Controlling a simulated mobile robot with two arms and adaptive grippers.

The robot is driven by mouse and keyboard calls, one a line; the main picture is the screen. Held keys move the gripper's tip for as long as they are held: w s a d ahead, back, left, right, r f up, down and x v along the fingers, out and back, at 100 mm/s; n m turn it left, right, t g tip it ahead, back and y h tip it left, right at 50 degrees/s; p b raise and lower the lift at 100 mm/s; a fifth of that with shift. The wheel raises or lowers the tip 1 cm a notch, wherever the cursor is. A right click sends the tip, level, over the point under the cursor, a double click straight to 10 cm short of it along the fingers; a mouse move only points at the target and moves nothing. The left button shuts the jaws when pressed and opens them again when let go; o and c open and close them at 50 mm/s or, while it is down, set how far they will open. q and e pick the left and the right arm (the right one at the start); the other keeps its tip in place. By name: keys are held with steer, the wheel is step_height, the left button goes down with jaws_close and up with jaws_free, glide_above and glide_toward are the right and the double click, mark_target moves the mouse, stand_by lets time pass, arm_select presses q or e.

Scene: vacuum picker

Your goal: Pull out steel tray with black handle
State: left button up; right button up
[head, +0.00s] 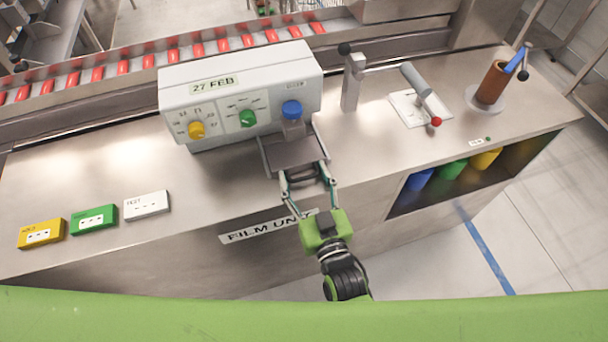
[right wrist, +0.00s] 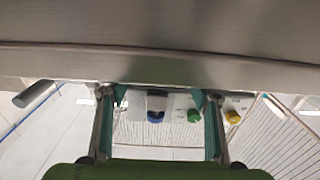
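The steel tray (head: 292,153) sticks out at the front of the white machine (head: 235,90), low on its right side. Its dark handle (head: 303,174) is on the near edge. My right gripper (head: 309,178) is at that near edge, one finger on each side of the handle. In the right wrist view its fingers (right wrist: 157,98) are spread wide, with nothing visibly clamped between them. I cannot tell whether a finger touches the handle. My left gripper is not in view.
The machine has yellow, green and blue knobs. Yellow, green and white boxes (head: 146,205) lie at left on the counter. A post with a lever (head: 352,80), a plate with a red-tipped lever (head: 424,108) and a brown cylinder (head: 492,83) stand at right. Coloured bins (head: 453,170) sit below.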

steer(key=p+v, duration=0.3)
steer(key=v, duration=0.8)
steer(key=o, duration=1.3)
steer(key=shift+c, duration=0.2)
steer(key=v, duration=1.2)
